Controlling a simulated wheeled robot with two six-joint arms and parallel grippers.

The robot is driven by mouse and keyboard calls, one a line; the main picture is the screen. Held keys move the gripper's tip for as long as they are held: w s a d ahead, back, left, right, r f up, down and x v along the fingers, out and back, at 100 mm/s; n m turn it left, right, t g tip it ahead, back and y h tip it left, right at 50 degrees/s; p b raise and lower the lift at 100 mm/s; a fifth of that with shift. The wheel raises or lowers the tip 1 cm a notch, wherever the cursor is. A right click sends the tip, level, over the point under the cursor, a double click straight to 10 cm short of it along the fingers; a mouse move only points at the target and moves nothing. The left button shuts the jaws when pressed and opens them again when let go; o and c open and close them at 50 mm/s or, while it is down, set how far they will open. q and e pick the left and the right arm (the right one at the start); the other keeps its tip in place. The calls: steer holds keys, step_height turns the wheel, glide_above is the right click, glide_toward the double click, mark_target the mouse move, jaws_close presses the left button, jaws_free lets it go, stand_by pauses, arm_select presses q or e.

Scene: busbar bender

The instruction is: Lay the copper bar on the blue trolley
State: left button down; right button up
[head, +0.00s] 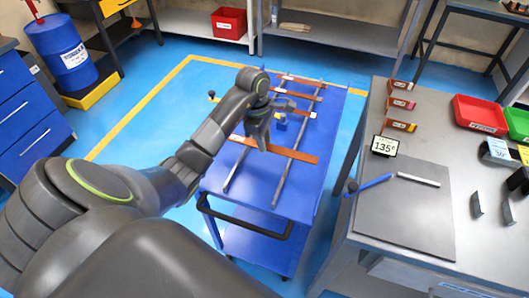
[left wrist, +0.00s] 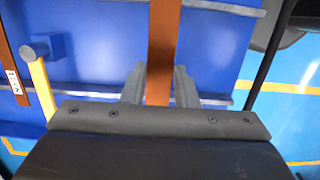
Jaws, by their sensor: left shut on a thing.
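A copper bar (head: 292,153) runs crosswise over the blue trolley (head: 262,205), near its handle end. My left gripper (head: 262,143) is shut on this bar, left of its middle in the head view. In the left wrist view the bar (left wrist: 163,40) passes between the two fingers (left wrist: 160,85). The bar crosses the trolley's two grey rails; I cannot tell whether it rests on them or is just above. The fingertips are partly hidden behind the gripper body in the head view. My right gripper is not in view.
Several other copper bars (head: 298,95) lie across the rails farther back. A small blue block (left wrist: 48,45) is on the trolley beside them. The grey workbench (head: 350,240) stands close to the right, with a 135° sign (head: 384,146). A black push handle (head: 245,232) is at the front.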

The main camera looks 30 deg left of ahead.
arm_select(q)
step_height(320, 180, down, 4)
steer(key=shift+f+p, duration=0.2)
steer(key=shift+p, duration=0.25)
steer(key=shift+f, duration=0.1)
steer(key=shift+f+b, duration=0.45)
steer(key=shift+b, duration=0.2)
steer(key=c, duration=1.1)
jaws_free()
steer(key=shift+r, duration=0.1)
